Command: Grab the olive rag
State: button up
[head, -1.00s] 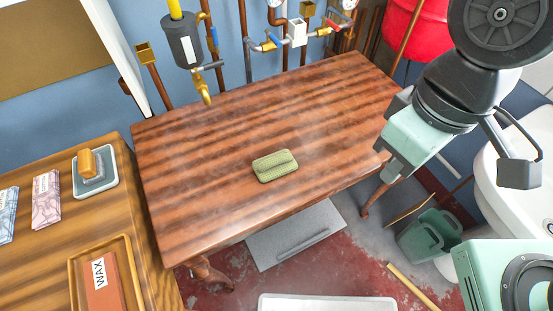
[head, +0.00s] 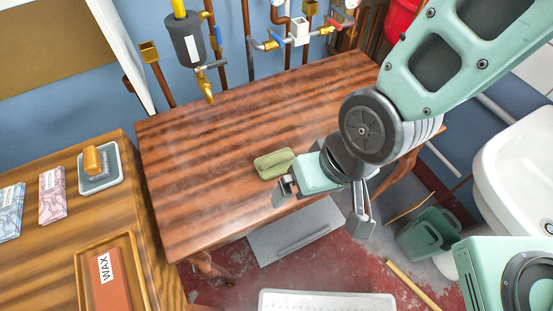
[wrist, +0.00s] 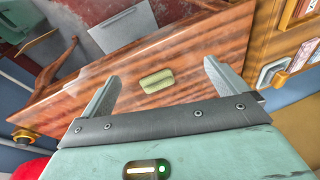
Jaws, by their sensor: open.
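The olive rag (head: 272,163) lies folded on the striped brown wooden table (head: 210,140), near its front middle. In the wrist view the rag (wrist: 157,80) shows whole, between the lines of the two fingers but beyond their tips. My gripper (head: 318,208) is open and empty. In the head view it is close beside the rag, to its right and nearer the front edge, and it appears to be above the table. In the wrist view my gripper (wrist: 162,69) has its fingers wide apart, with nothing between them touching.
A second wooden table at left holds a wax box (head: 110,280), a dish with a brush (head: 98,170) and patterned packets (head: 52,195). A brass tap (head: 206,88) hangs over the back edge. A white basin (head: 520,165) stands right. The table around the rag is clear.

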notch_tip(320, 180, down, 8)
jog(key=a+m+t+p, duration=0.1)
jog(key=m+t, duration=0.1)
jog(key=t, duration=0.1)
jog(key=n+t+y+b, duration=0.3)
jog(key=t+y, duration=0.1)
jog(key=t, duration=0.4)
send_near(278, 160)
jog(key=x, duration=0.4)
jog(key=shift+w+d+f, duration=0.1)
jog(key=shift+d, duration=0.1)
jog(key=shift+b+x, duration=0.8)
jog(key=shift+x, duration=1.9)
jog(key=shift+a, duration=0.2)
jog(key=c, duration=1.1)
jog(key=shift+o, duration=0.2)
